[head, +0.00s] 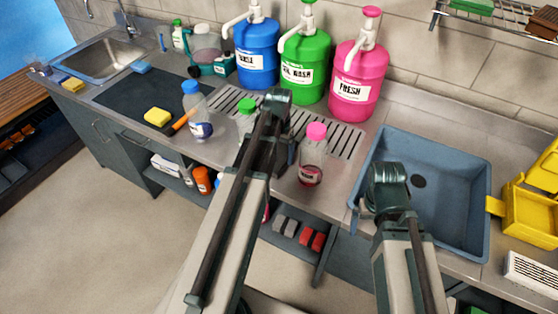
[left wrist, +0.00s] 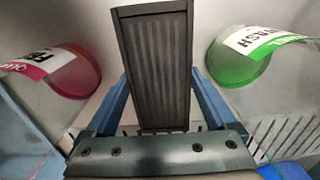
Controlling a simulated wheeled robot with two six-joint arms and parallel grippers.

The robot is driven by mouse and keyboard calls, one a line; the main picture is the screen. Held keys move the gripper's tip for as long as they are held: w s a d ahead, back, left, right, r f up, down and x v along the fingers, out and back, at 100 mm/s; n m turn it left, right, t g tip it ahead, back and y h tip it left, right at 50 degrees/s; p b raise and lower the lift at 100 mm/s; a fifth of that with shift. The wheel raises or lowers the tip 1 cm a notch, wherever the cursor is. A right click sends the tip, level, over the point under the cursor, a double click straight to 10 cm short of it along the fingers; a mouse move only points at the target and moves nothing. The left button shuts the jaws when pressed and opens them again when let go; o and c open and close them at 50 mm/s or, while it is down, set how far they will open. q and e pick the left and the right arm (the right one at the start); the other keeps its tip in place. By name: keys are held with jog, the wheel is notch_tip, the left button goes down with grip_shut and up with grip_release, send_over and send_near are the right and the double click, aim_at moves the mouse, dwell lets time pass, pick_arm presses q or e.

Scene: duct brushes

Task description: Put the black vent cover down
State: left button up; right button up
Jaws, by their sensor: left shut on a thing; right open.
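The black vent cover (left wrist: 155,65), a dark slatted rectangular panel, is between the two blue fingers of my left gripper (left wrist: 153,100), which is shut on it. In the left wrist view it stands lengthwise away from the palm. In the head view my left arm reaches over the counter's grooved drainboard (head: 346,138), and the arm hides the cover. I cannot tell whether the cover touches the counter. My right gripper (head: 364,212) is open by the near left edge of the blue basin (head: 455,190), partly hidden by its wrist.
Blue (head: 257,55), green (head: 305,68) and pink (head: 358,85) pump jugs line the wall. A pink-capped bottle (head: 312,160) and a blue-capped bottle (head: 198,115) flank my left arm. A dark mat (head: 125,95) holds a yellow sponge (head: 157,117). A yellow case (head: 530,210) is at right.

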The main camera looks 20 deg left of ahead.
aim_at(279, 154)
pick_arm(q)
jog(key=shift+f, duration=0.25)
pick_arm(e)
jog(key=shift+f, duration=0.3)
pick_arm(q)
jog(key=shift+f, duration=0.2)
pick_arm(e)
jog(key=shift+f, duration=0.2)
pick_arm(q)
jog(key=o, duration=1.1)
jog(key=shift+r, duration=0.1)
pick_arm(e)
jog(key=shift+r, duration=0.15)
pick_arm(q)
notch_tip(279, 154, up, 12)
jog(key=p, duration=1.2)
jog(key=shift+r, duration=0.1)
pick_arm(e)
notch_tip(279, 154, up, 12)
